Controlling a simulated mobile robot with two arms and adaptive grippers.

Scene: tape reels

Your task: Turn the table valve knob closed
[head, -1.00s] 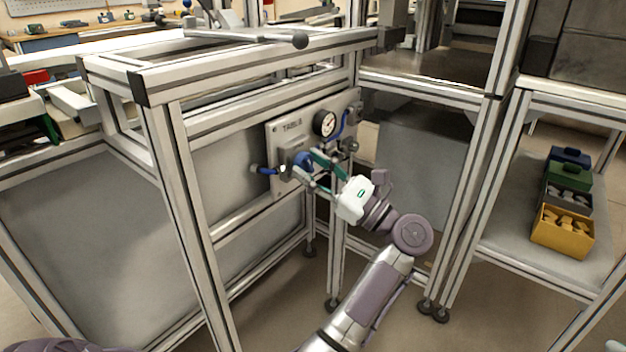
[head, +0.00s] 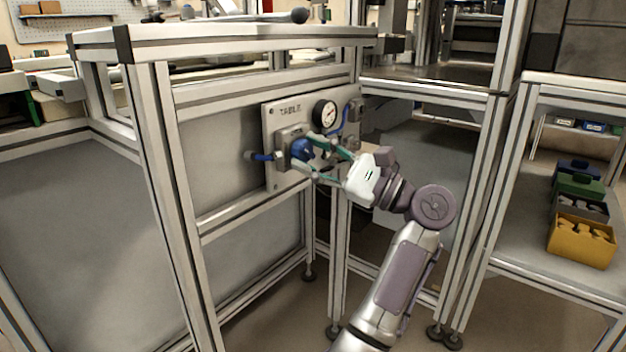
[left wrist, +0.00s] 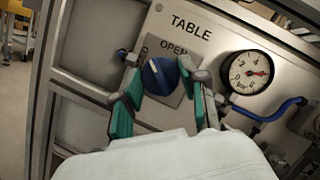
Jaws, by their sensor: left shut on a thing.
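The table valve knob is blue with a small white mark, on a grey panel (head: 270,125) lettered TABLE. In the left wrist view the knob (left wrist: 160,77) sits below the word OPEN, with part of another label to its left. Its white mark shows on the upper left of its face. My left gripper (head: 303,153) has a white body and green fingers, and is shut on the knob. In the left wrist view, one finger of that gripper (left wrist: 158,70) lies on each side of the knob. My right gripper is not in view.
A pressure gauge (head: 325,115) and a blue hose (head: 345,117) are on the panel right of the knob. A blue pipe end (head: 262,156) sticks out on the left. Aluminium frame posts (head: 170,190) stand around. Coloured bins (head: 580,240) sit on a shelf at right.

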